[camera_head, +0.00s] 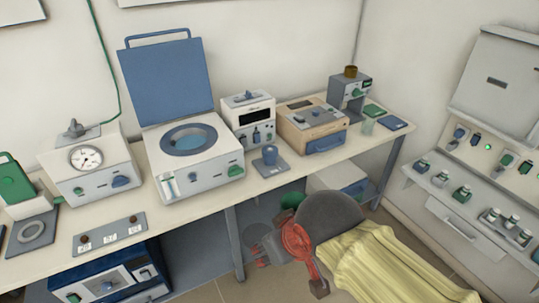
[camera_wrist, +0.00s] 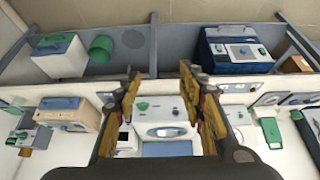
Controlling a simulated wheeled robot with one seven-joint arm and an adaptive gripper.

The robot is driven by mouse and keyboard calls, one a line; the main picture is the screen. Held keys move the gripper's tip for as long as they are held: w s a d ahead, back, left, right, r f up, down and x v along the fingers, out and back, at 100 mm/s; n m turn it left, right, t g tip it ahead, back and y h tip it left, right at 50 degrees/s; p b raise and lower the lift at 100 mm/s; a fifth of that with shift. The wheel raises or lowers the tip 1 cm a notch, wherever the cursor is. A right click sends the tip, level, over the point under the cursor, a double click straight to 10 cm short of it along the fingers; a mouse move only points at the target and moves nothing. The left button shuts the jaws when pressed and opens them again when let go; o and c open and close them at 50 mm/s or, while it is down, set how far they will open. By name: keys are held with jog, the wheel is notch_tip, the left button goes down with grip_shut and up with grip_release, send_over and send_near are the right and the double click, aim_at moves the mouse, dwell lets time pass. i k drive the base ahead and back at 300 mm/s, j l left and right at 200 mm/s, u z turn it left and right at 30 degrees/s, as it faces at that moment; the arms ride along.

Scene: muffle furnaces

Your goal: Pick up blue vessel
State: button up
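The blue vessel (camera_head: 270,154) is a small cup standing upright on a grey square plate (camera_head: 271,167) on the bench, in front of a white device with a dark display. My gripper (camera_head: 290,271) is below and in front of the bench edge in the head view, clearly apart from the vessel. In the wrist view my gripper (camera_wrist: 160,77) has its two fingers spread wide with nothing between them. In that view I cannot clearly make out the vessel; the left finger covers part of the bench near its place.
A water bath with raised blue lid (camera_head: 188,139) stands left of the vessel. The white display device (camera_head: 249,117) is behind it and a brown-topped device (camera_head: 312,127) to its right. Equipment sits under the bench (camera_head: 112,283). A side counter (camera_head: 465,195) holds several small bottles.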

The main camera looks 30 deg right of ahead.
aim_at(271, 163)
jog(key=i+l, duration=0.25)
jog(key=i, duration=0.25)
jog(key=i+l, duration=0.3)
jog(key=i, duration=0.15)
jog(key=i+l, duration=0.25)
jog(key=i, duration=0.25)
jog(key=z, duration=0.05)
